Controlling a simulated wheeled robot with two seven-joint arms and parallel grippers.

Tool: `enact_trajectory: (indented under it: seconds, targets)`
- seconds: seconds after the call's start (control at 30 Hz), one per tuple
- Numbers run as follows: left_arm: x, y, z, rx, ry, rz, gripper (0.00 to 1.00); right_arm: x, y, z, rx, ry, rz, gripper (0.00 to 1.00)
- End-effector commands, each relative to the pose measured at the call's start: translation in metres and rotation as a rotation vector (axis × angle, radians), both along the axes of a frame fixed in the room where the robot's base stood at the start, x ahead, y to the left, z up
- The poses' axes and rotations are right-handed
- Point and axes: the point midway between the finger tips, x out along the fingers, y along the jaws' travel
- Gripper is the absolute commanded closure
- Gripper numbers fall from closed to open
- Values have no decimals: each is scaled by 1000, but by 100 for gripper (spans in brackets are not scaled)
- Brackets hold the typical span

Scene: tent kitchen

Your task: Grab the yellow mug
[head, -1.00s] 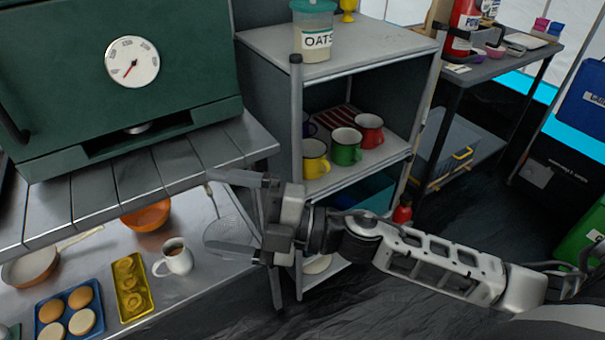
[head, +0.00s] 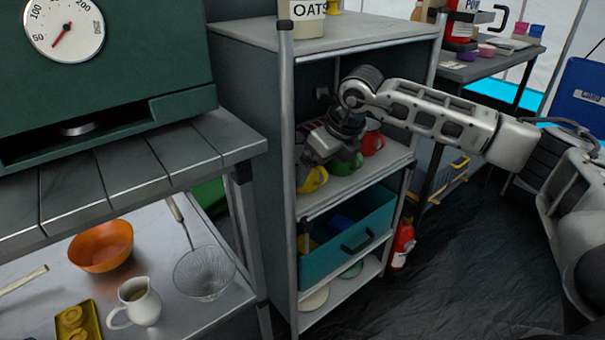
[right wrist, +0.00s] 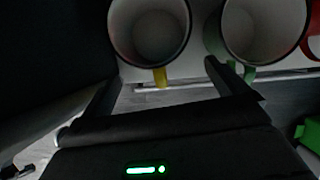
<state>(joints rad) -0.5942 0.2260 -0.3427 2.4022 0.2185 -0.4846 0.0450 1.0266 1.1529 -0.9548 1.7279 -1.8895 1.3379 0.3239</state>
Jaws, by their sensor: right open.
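The yellow mug (head: 313,180) stands on the middle shelf of the grey rack, partly hidden by my right gripper (head: 316,155). In the right wrist view I look into the open top of the yellow mug (right wrist: 150,30), and its yellow handle points toward my right gripper (right wrist: 160,84). The jaws are open, one finger on each side of the handle, with nothing gripped. I cannot tell whether a finger touches the mug. My left gripper is out of view.
The green mug (head: 345,166) stands close to the right of the yellow one, near one finger. The red mug (head: 373,141) is beyond it. A rack post (head: 288,120) rises just left. A teal bin (head: 345,240) sits on the shelf below.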

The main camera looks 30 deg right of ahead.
Motion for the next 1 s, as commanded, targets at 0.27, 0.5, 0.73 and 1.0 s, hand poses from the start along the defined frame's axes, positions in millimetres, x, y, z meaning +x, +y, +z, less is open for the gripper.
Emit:
enact_trajectory:
  seconds: [0.27, 0.5, 0.73, 1.0]
  targets:
    - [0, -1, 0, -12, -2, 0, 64, 23, 5, 0, 2, 0, 2, 2]
    - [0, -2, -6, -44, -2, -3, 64, 56, 11, -15, 1, 4, 1, 2]
    - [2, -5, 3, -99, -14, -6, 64, 62, 12, -29, 1, 1, 2, 2]
    - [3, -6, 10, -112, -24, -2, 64, 62, 12, -28, 1, 1, 2, 21]
